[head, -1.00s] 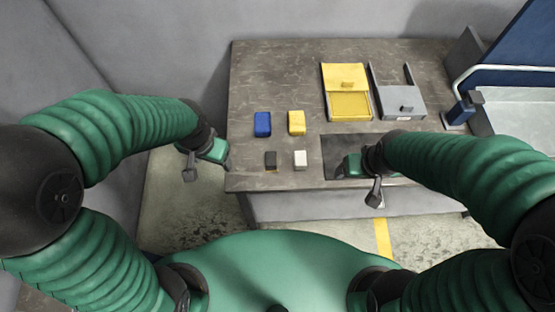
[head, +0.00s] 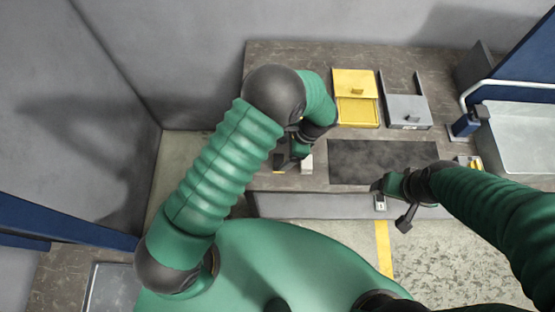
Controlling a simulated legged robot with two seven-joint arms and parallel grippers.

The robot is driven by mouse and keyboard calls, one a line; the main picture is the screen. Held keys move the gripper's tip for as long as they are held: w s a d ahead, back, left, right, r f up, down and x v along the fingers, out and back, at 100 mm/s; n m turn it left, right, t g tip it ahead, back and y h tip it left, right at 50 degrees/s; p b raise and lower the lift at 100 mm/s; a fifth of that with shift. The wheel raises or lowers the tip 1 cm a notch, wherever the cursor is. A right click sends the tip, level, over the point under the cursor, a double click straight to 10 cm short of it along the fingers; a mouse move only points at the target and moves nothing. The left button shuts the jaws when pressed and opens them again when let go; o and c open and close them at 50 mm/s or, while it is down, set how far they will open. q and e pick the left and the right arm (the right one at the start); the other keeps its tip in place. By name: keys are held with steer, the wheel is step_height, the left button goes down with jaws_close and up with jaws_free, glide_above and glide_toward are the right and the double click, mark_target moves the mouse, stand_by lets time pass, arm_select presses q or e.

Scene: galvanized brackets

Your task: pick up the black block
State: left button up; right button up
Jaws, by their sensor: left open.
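The black block (head: 279,160) is on the table near its front edge, mostly covered by my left gripper and hard to make out. My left gripper (head: 290,164) is open and reaches down over the table at the block; I cannot tell whether it touches it. The white block (head: 307,164) stands just to the right of that gripper. My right gripper (head: 380,188) is at the table's front edge, well to the right, and its jaws are too small to read.
A yellow drawer box (head: 357,113) and a grey one (head: 407,112) stand at the back. A dark mat (head: 370,160) lies bare right of the white block. A yellow item (head: 468,161) sits at the right. My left arm hides the table's left part.

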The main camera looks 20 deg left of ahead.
mark_target(280, 160)
arm_select(q)
steer(key=f, duration=0.1)
steer(key=s+f+p, duration=0.1)
steer(key=a+f+p, duration=0.1)
steer(key=f, duration=0.1)
steer(key=shift+s, duration=0.25)
steer(key=shift+f, duration=0.45)
steer(key=shift+w+a, duration=0.1)
steer(key=shift+a, duration=0.25)
steer(key=shift+c, duration=0.9)
steer(key=shift+a, duration=0.1)
steer(key=c, duration=1)
steer(key=shift+d, duration=0.3)
steer(key=c, duration=0.3)
arm_select(e)
steer(key=shift+s+d+r, duration=0.1)
steer(key=shift+d+r, duration=0.2)
steer(key=shift+r, duration=0.25)
steer(key=shift+d+r, duration=0.3)
steer(key=shift+r, duration=0.25)
